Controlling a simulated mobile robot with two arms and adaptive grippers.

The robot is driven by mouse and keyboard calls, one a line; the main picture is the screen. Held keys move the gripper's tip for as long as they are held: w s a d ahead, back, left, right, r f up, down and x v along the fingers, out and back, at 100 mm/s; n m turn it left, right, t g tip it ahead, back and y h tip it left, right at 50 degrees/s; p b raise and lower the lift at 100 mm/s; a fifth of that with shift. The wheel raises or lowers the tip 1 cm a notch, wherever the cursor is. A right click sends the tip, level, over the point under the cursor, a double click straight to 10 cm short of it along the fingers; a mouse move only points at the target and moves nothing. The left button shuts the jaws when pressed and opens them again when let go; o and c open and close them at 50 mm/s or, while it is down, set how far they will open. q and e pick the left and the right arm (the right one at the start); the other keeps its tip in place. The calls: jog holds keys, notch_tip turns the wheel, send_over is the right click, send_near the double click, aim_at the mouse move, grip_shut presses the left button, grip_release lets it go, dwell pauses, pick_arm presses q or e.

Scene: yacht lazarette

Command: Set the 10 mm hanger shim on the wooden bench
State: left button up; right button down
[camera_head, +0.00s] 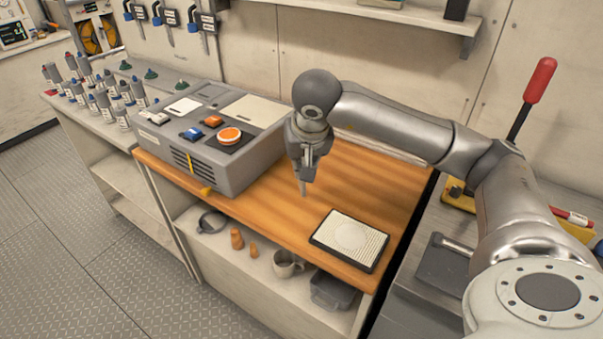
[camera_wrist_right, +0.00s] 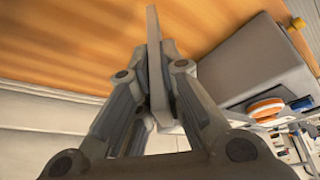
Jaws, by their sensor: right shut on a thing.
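My right gripper (camera_head: 305,178) hangs over the wooden bench (camera_head: 370,183), pointing down, just right of the grey machine. It is shut on a thin grey flat piece, which I take to be the 10 mm hanger shim (camera_head: 303,188). In the right wrist view the shim (camera_wrist_right: 155,62) stands edge-on between the fingers (camera_wrist_right: 157,80) and sticks out past their tips toward the wood. I cannot tell whether its lower end touches the bench. No size marking on it can be read. My left gripper is not in view.
The grey machine (camera_head: 235,175) with an orange disc stands left on the bench. A black-edged pad (camera_head: 350,240) lies near the front right. Bare wood lies between them and behind. A shelf below holds a mug (camera_head: 287,264) and a dark bin (camera_head: 332,292).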

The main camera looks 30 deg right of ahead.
jog(key=shift+w+f, duration=0.25)
jog(key=shift+w+d+f+p, duration=0.1)
jog(key=shift+w+f+p, duration=0.1)
jog(key=shift+f, duration=0.75)
jog(key=shift+w+d+f+p, duration=0.1)
jog(key=shift+f+p, duration=0.1)
jog(key=shift+f, duration=0.75)
jog(key=shift+a, duration=0.1)
jog(key=shift+f, duration=0.15)
jog(key=c, duration=1.6)
grip_release()
jog(key=shift+o, duration=0.2)
jog(key=shift+s+r, duration=0.1)
jog(key=shift+r, duration=0.3)
jog(key=v, duration=1.1)
jog(key=shift+s+r, duration=0.2)
